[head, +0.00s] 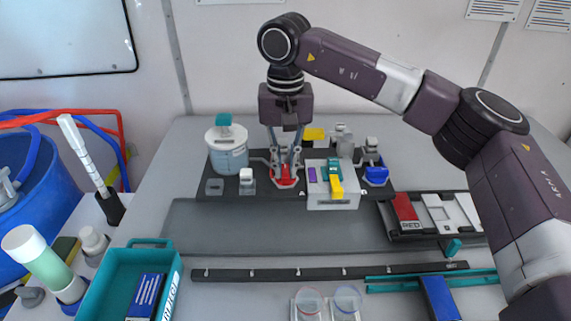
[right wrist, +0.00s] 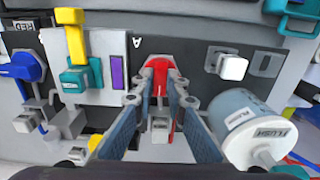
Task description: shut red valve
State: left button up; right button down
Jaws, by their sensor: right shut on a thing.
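The red valve (head: 286,182) sits on the dark panel (head: 222,190) at the back of the table, between the white flush container and the white block. My right gripper (head: 284,168) reaches down over it from above, with its fingers shut on it. In the right wrist view, the red valve (right wrist: 158,70) shows between the two fingertips of my right gripper (right wrist: 160,88). The fingers hide parts of its sides. My left gripper is not in view.
A white block (head: 330,197) with a yellow and a teal lever stands close to the right of the red valve. The flush container (head: 228,153) is close on its left. A blue valve (head: 376,174) is further right. A teal bin (head: 120,297) is at the front left.

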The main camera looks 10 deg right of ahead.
aim_at(285, 171)
jog(key=shift+r, duration=0.1)
jog(key=c, duration=1.9)
grip_release()
jog(key=shift+c, duration=0.2)
notch_tip(285, 171, up, 12)
